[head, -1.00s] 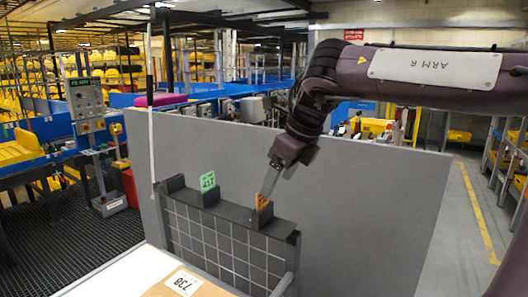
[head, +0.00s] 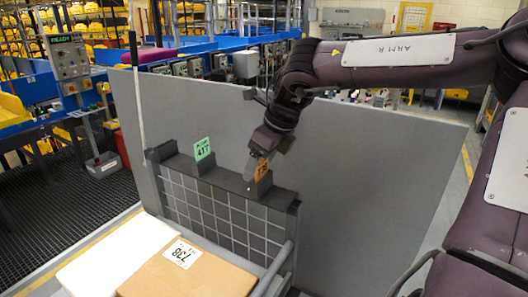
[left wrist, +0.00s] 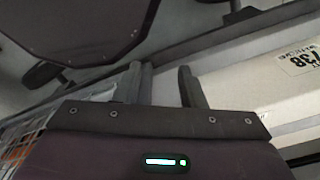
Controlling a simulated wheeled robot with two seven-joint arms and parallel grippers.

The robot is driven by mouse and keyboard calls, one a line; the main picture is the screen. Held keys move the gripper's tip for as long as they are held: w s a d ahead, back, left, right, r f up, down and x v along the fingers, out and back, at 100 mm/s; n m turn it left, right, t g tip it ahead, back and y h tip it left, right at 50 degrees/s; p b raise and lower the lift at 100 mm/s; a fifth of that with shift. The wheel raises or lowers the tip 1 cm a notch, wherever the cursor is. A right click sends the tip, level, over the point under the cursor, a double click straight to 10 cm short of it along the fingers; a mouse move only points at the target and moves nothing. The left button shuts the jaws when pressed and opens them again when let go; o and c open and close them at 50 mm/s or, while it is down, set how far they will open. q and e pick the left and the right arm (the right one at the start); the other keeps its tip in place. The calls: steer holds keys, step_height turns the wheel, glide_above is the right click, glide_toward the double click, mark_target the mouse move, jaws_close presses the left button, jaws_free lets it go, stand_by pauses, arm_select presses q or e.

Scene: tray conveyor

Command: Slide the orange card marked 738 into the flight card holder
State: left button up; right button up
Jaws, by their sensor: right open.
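The orange card (head: 262,168) stands at the right-hand slot of the dark grey flight card holder (head: 228,183); its marking is too small to read. A green card marked 417 (head: 203,149) stands in the holder to its left. My right gripper (head: 253,169) is open, with its fingers close beside the orange card; the fingers partly hide the card, and I cannot tell whether they touch it. My left gripper (left wrist: 166,86) shows only in the left wrist view, with its two fingers apart and nothing between them.
A brown box (head: 190,270) with a white 738 label (head: 181,253) lies in front of the holder, beside a white surface (head: 118,257). A large grey panel (head: 360,180) stands behind the holder. A grey rail (head: 275,268) runs at the box's right.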

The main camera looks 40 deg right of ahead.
steer(key=shift+s+a+r, duration=0.1)
steer(key=shift+s+a, duration=0.05)
steer(key=shift+s, duration=0.1)
steer(key=c, duration=1)
arm_select(q)
steer(key=shift+s+d, duration=0.15)
steer(key=shift+s, duration=0.4)
arm_select(e)
steer(key=shift+c, duration=0.2)
arm_select(q)
steer(key=shift+r, duration=0.15)
arm_select(e)
steer(key=shift+r, duration=0.3)
